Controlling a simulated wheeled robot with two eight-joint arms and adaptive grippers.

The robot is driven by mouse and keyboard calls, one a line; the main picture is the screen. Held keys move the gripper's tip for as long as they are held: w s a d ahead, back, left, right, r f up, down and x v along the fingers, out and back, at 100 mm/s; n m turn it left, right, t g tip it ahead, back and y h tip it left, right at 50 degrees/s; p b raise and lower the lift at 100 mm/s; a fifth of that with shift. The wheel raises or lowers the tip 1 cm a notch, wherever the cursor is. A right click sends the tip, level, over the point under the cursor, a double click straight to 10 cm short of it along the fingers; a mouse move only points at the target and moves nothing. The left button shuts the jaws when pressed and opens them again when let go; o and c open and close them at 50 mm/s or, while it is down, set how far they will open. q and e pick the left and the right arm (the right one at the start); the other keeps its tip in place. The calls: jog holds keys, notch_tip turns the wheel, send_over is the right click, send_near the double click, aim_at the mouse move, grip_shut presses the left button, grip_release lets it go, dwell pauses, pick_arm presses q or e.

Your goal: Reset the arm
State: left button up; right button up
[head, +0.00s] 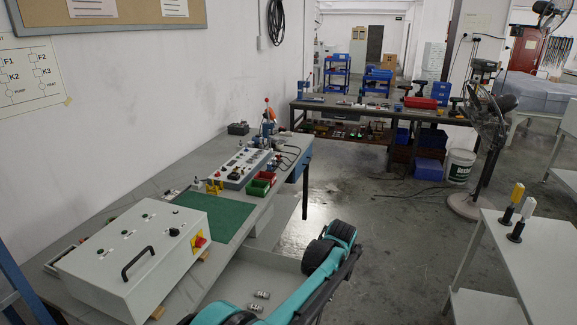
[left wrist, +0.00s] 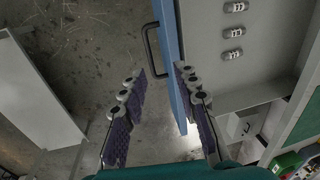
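My left arm, teal and black, reaches in at the bottom middle of the head view; its fingertips are not distinguishable there. The drawer (head: 240,278) is pulled out under the grey workbench and holds several small metal cylinders (head: 261,295), also seen in the left wrist view (left wrist: 232,31). My right gripper is not in view.
The workbench carries a white control box (head: 135,262) with a black handle, a green mat (head: 214,215) and a switch panel (head: 245,166). A white table (head: 530,262) stands at the right. A fan (head: 487,120) and a white bucket (head: 459,166) stand behind.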

pick_arm(q)
jog(key=s+a+r+n+t+h, duration=0.1)
jog(key=s+a+r, duration=0.45)
jog(key=a, duration=0.35)
jog(key=s+a+r+n+t+h, duration=0.1)
jog(key=s+a+r+t, duration=0.1)
jog(key=s+a+r, duration=0.6)
jog(key=s+a+f+t, duration=0.1)
jog(key=s+a+f, duration=0.1)
jog(key=s+a, duration=0.3)
jog(key=s+a+f+n+t, duration=0.1)
jog(key=s+a+f+t, duration=0.1)
jog(key=s+a, duration=0.4)
jog(key=shift+s+a+f+n, duration=0.15)
jog(key=shift+a+f+n, duration=0.25)
jog(key=shift+f, duration=0.35)
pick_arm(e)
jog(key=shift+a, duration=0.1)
pick_arm(q)
jog(key=shift+a, duration=0.1)
